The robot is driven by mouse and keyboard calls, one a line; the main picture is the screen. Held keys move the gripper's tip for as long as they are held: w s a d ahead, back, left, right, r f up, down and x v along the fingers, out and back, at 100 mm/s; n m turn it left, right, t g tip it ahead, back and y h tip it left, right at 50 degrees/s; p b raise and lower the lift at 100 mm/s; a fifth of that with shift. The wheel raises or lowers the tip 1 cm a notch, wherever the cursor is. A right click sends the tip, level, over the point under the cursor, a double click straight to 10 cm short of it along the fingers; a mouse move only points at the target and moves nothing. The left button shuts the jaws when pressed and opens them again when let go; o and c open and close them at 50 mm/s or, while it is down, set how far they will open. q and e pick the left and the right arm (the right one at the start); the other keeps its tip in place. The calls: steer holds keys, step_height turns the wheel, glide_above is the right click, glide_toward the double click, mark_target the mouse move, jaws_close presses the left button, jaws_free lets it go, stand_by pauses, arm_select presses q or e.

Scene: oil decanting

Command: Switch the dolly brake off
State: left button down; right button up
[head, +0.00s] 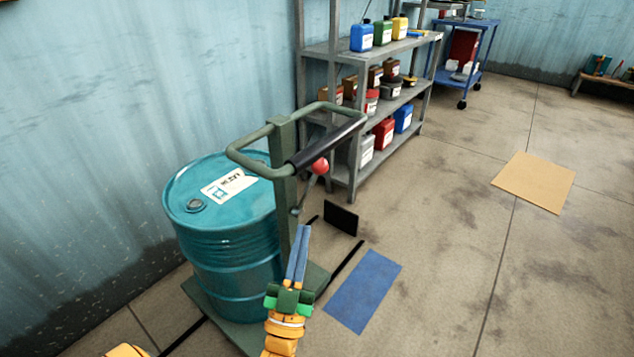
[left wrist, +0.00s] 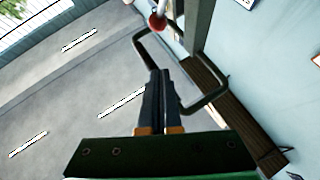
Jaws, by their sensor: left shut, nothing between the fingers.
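The dolly (head: 285,180) is a green frame with a looped handle and a black grip (head: 328,142). A red ball knob (head: 320,166) on a thin lever sits just below the grip, beside the upright post; I take it for the brake lever. The knob also shows at the top of the left wrist view (left wrist: 157,21), beyond my fingertips. My left gripper (head: 303,230) is shut and empty, pointing up beside the post, below the knob and apart from it in the picture. The handle loop (left wrist: 215,97) shows around the fingertips in the wrist view. My right gripper is not seen.
A teal drum (head: 228,255) with a white label stands on the dolly base. A grey shelf (head: 385,105) with several cans stands behind. A blue floor mat (head: 363,290) and a tan mat (head: 534,182) lie to the right, with open floor around them.

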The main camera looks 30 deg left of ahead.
mark_target(311, 186)
arm_select(q)
steer(key=w+a+r, duration=0.2)
steer(key=w, duration=0.3)
steer(key=w+a+r, duration=0.2)
steer(key=w, duration=0.3)
steer(key=shift+r, duration=0.25)
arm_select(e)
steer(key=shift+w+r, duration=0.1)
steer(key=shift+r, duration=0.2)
arm_select(q)
steer(key=shift+w, duration=0.1)
